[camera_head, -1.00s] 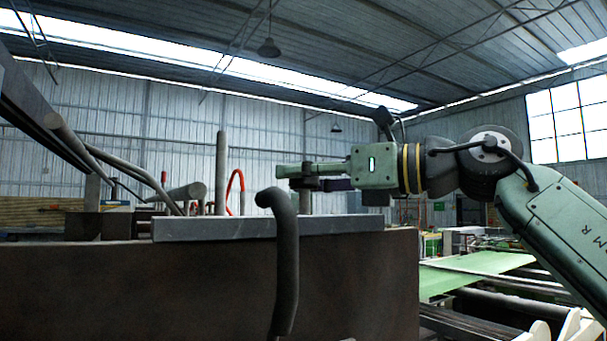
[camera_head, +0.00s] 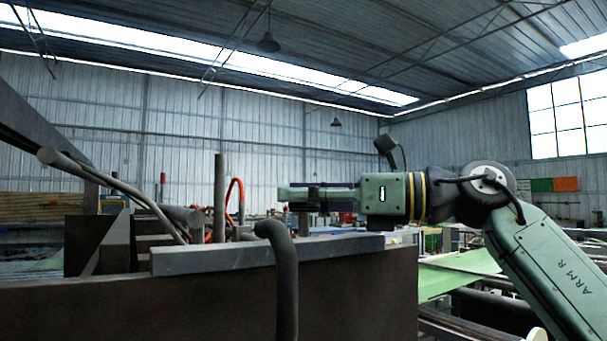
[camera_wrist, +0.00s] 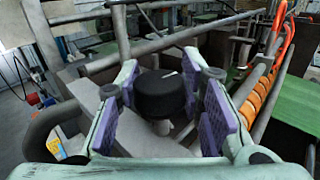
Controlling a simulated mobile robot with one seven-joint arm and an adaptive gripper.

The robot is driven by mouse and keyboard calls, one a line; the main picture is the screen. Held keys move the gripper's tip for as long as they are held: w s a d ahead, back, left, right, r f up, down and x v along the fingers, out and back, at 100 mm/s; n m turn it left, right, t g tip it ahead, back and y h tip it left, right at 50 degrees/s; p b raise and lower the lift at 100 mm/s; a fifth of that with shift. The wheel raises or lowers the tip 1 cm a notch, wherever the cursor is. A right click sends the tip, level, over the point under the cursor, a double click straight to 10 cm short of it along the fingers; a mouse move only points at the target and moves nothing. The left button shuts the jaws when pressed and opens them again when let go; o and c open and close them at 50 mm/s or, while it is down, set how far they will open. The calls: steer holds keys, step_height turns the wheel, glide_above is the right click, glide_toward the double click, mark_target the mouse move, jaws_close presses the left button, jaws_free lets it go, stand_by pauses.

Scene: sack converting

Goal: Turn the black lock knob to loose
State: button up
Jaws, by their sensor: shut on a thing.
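The black lock knob (camera_wrist: 160,94) is a round dark cap with a white mark on its top, on a pale stem. It is in the middle of the wrist view. My gripper (camera_wrist: 161,100) has its purple-padded fingers on both sides of the knob and is shut on it. In the head view my gripper (camera_head: 302,196) reaches in level from the right, above the grey slab. A thin post (camera_head: 304,222) stands under its fingertips. The knob is hard to make out there among the dark finger parts.
A grey slab (camera_head: 205,258) tops a brown machine wall (camera_head: 150,312). A curved dark pipe (camera_head: 286,290) rises before it. An upright rod (camera_head: 220,195) and a red hose (camera_head: 240,205) stand left of my gripper. Orange hoses (camera_wrist: 262,95) run right of the knob.

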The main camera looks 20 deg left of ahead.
steer(key=n+g+p, duration=0.2)
steer(key=g, duration=0.1)
steer(key=g+h+p, duration=0.1)
steer(key=shift+r+n, duration=0.3)
steer(key=shift+n, duration=0.1)
steer(key=n+g, duration=0.1)
steer(key=n+g+h, duration=0.1)
steer(key=g, duration=0.1)
steer(key=shift+a+f+h, duration=0.1)
steer(key=shift+f+h, duration=0.15)
steer(key=shift+h, duration=0.05)
steer(key=shift+n+g+h, duration=0.9)
steer(key=shift+n+g, duration=0.2)
steer(key=shift+g, duration=0.4)
steer(key=shift+s, duration=0.1)
steer(key=o, duration=1.1)
steer(key=shift+o, duration=0.2)
steer(key=shift+d, duration=0.2)
steer(key=shift+v, duration=3.7)
